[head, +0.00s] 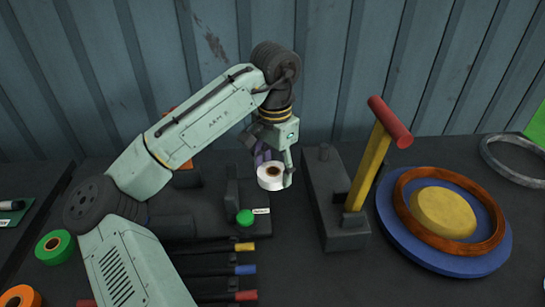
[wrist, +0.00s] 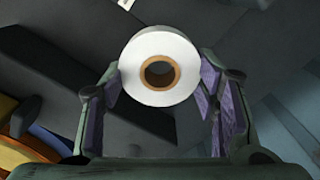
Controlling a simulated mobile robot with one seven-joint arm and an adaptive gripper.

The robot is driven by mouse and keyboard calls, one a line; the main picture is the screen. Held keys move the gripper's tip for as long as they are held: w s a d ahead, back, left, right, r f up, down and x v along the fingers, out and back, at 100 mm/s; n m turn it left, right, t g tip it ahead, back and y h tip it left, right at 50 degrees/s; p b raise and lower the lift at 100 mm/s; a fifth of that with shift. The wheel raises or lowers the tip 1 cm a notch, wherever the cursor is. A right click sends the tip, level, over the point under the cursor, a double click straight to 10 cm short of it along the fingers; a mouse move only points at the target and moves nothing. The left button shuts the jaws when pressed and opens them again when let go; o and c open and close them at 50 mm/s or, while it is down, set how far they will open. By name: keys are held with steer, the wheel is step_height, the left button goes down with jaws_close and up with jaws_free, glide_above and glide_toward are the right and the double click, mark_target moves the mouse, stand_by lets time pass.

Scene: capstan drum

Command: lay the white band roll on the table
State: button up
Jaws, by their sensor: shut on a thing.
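The white band roll (head: 271,181) has a brown core and is held in my gripper (head: 272,168), in front of the dark grey block at the middle of the table. In the wrist view the roll (wrist: 147,84) sits between the purple-padded fingers of my gripper (wrist: 160,92), its round face towards the camera. The fingers are shut on it. The dark table (head: 345,278) lies below; I cannot tell the exact gap between roll and table.
A grey block with a yellow lever and red handle (head: 390,122) stands right of the roll. Further right is a blue disc (head: 470,266) with an orange ring and yellow centre. A green button (head: 245,217) and several coloured-tip tools (head: 245,270) lie to the left. A green roll (head: 55,247) is far left.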

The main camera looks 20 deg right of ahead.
steer(key=w, duration=0.8)
steer(key=w+f, duration=0.1)
steer(key=w, duration=0.3)
steer(key=shift+d+f, duration=0.1)
step_height(320, 180, down, 4)
steer(key=b, duration=0.4)
steer(key=shift+s+b, duration=0.1)
steer(key=shift+b, duration=0.2)
steer(key=shift+r, duration=0.2)
steer(key=o, duration=1.2)
steer(key=shift+f, duration=0.15)
step_height(320, 180, up, 12)
steer(key=shift+r, duration=0.15)
